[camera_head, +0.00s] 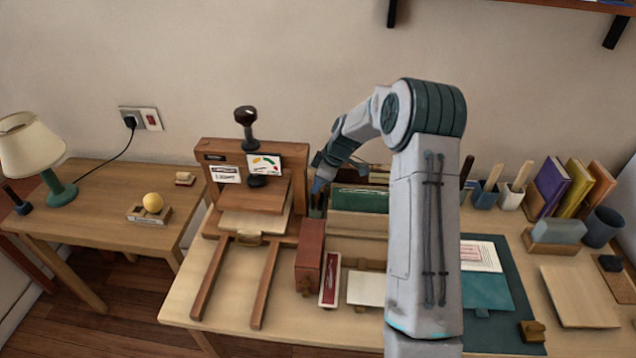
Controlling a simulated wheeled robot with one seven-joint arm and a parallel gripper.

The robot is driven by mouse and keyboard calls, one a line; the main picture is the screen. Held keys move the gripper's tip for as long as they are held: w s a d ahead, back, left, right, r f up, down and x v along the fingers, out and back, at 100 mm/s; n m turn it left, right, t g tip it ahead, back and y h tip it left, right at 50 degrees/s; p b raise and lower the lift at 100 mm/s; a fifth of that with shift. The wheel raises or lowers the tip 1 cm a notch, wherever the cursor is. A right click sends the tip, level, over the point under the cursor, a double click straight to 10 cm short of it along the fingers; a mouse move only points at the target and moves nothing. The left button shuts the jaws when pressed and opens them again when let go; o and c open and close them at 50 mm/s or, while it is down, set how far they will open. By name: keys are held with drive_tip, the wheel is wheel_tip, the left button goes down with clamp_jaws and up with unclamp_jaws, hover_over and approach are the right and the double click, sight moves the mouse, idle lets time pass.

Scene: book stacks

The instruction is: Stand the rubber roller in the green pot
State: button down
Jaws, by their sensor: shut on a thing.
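My gripper (319,184) is at the end of my raised arm, just right of the wooden press (255,175). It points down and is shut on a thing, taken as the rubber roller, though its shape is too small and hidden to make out. A small dark greenish shape (317,208) is right below the gripper, between the press and a green box-like thing (360,198). It may be the green pot. I cannot tell whether the held thing is inside it or above it.
A dark red block (310,250) stands in front of the gripper. A blue pot (485,197) and a white pot (511,198) with sticks stand at the back right, near upright books (551,186). My arm hides the table's middle. A lamp (32,147) stands on the left table.

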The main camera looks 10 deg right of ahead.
drive_tip(key=c, duration=1.2)
unclamp_jaws()
drive_tip(key=shift+c, duration=0.2)
drive_tip(key=shift+r, duration=0.1)
drive_tip(key=b+v, duration=0.2)
drive_tip(key=v, duration=1.1)
drive_tip(key=shift+r, duration=0.3)
drive_tip(key=shift+s+d, duration=0.1)
drive_tip(key=shift+d, duration=0.05)
